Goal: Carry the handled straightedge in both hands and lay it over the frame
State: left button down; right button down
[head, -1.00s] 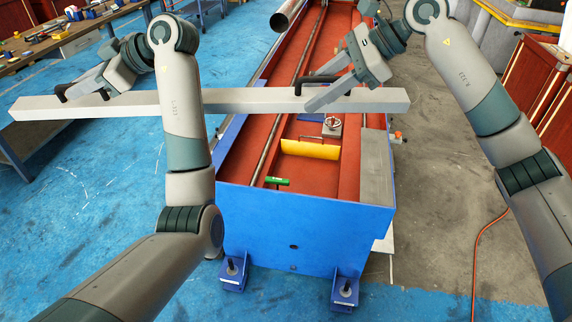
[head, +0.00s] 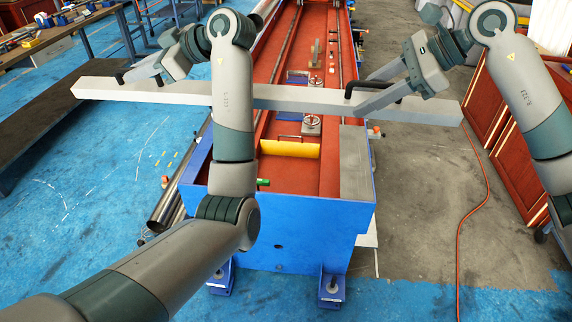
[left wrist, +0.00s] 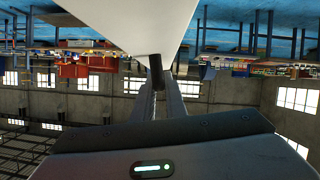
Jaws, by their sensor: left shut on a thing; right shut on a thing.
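The handled straightedge (head: 285,98) is a long pale grey bar held across the head view, spanning the frame's width and sticking out past both sides. My left gripper (head: 130,78) is shut on its left black handle. My right gripper (head: 358,98) is shut on its right black handle (head: 372,87). The frame (head: 290,210) is a long blue and red bed running away from me. The bar appears above it, with no contact visible. In the left wrist view the straightedge (left wrist: 125,20) fills the top, with the dark handle (left wrist: 156,72) between the fingers of my left gripper (left wrist: 167,100).
A yellow plate (head: 290,148), a green-handled item (head: 263,182) and a round-topped fixture (head: 312,122) are inside the frame. A steel pipe (head: 165,205) lies along its left side. A dark bench (head: 60,120) stands left, red cabinets (head: 490,110) right. An orange cable (head: 460,230) crosses the floor.

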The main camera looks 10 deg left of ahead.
pick_arm(q)
jog(key=shift+f, duration=0.1)
pick_arm(e)
jog(key=shift+f, duration=0.1)
dwell(0.4)
